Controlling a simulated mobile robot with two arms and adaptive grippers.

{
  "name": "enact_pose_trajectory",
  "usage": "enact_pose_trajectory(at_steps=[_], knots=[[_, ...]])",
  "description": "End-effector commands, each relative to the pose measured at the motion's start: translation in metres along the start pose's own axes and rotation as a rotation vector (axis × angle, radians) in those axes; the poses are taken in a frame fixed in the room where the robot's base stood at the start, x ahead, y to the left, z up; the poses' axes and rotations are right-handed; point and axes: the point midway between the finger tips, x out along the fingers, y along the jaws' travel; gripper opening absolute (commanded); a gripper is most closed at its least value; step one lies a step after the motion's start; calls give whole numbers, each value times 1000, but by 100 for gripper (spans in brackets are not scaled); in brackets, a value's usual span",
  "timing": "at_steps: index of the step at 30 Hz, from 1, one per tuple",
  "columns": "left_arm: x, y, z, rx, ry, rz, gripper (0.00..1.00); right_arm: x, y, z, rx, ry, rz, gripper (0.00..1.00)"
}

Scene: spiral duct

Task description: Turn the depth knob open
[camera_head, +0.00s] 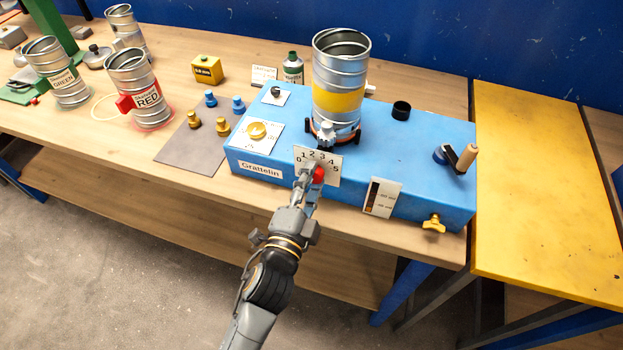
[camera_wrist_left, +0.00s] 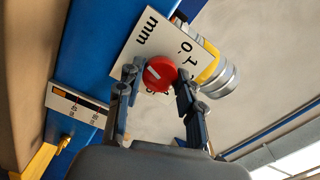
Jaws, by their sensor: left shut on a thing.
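The red depth knob (camera_head: 319,174) sits on the front face of the blue Grattelin machine (camera_head: 262,204), in front of a white scale plate (camera_head: 331,178) numbered 0 to 5. My left gripper (camera_head: 312,178) reaches it from the front. In the left wrist view the red knob (camera_wrist_left: 159,73) lies between the two fingers of my left gripper (camera_wrist_left: 158,82), which are shut on it. A pale pointer line shows on the knob's face. The fingers hide part of the scale, so I cannot tell which number it points at. My right gripper is in neither view.
A metal duct with a yellow band (camera_head: 338,96) stands on the machine. A crank (camera_head: 461,157) and a yellow wing knob (camera_head: 433,224) are at its right. A yellow table (camera_head: 546,190) stands right of the bench. Ducts labelled RED (camera_head: 140,88) and GREEN (camera_head: 58,72) stand left.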

Motion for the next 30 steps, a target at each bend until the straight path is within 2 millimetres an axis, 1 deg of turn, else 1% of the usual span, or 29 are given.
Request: enact_pose_trajectory(at_steps=[6, 15, 22, 30], knots=[[0, 0, 0, -176, -2, 1, 5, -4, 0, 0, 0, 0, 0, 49], [0, 0, 0, -335, -1, 1, 5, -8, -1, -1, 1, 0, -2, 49], [0, 0, 0, -386, -1, 1, 5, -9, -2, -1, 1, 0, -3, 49], [0, 0, 0, -395, -1, 1, 5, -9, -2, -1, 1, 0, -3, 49]])
